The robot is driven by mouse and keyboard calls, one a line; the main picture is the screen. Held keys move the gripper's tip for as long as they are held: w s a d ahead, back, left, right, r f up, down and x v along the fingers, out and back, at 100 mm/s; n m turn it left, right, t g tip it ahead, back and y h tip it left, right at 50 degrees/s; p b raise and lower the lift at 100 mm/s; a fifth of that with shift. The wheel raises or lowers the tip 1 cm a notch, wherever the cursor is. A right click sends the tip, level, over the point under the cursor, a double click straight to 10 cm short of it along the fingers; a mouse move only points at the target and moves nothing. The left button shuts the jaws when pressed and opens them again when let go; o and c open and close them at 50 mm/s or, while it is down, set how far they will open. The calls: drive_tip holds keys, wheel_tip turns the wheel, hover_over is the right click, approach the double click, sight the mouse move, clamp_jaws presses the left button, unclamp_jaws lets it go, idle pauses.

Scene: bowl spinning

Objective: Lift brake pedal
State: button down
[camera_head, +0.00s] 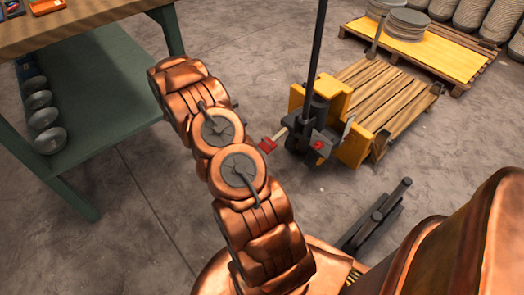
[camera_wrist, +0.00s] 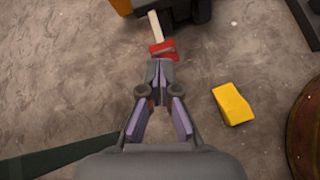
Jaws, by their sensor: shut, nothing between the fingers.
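The brake pedal (camera_head: 267,145) is a small red piece on a pale lever, sticking out to the left from the base of the yellow pallet jack (camera_head: 355,146). In the wrist view the red pedal (camera_wrist: 162,48) lies just ahead of my fingertips, with its pale lever running up to the dark wheel area. My gripper (camera_wrist: 160,68) is shut and empty. Its tips are close to the pedal's near edge; I cannot tell whether they touch it. In the head view my arm hides the gripper. A second red piece (camera_head: 318,145) shows on the jack.
A green-legged workbench (camera_head: 90,100) with metal bowls (camera_head: 47,139) on its lower shelf stands at left. A wooden pallet (camera_head: 385,95) sits on the jack. Stacked plates (camera_head: 405,24) stand behind. A yellow block (camera_wrist: 233,103) lies right of my gripper. Concrete floor between is clear.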

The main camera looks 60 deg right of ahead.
sight(262, 149)
drive_tip(key=d+f+n+b, duration=0.1)
drive_tip(key=d+f+b, duration=0.1)
drive_tip(key=f, duration=0.6)
drive_tip(key=d+f+n+b, duration=0.2)
drive_tip(key=f, duration=0.7)
drive_tip(key=shift+t, duration=0.4)
drive_tip(key=shift+s, duration=0.1)
drive_tip(key=b+x, duration=0.2)
drive_tip(key=x, duration=0.6)
drive_tip(key=shift+d+f+b, duration=0.15)
drive_tip(key=shift+f+b, duration=0.05)
drive_tip(key=shift+b, duration=0.1)
drive_tip(key=shift+s+d+f, duration=0.2)
drive_tip(key=shift+d+f, duration=0.1)
drive_tip(key=shift+d, duration=0.35)
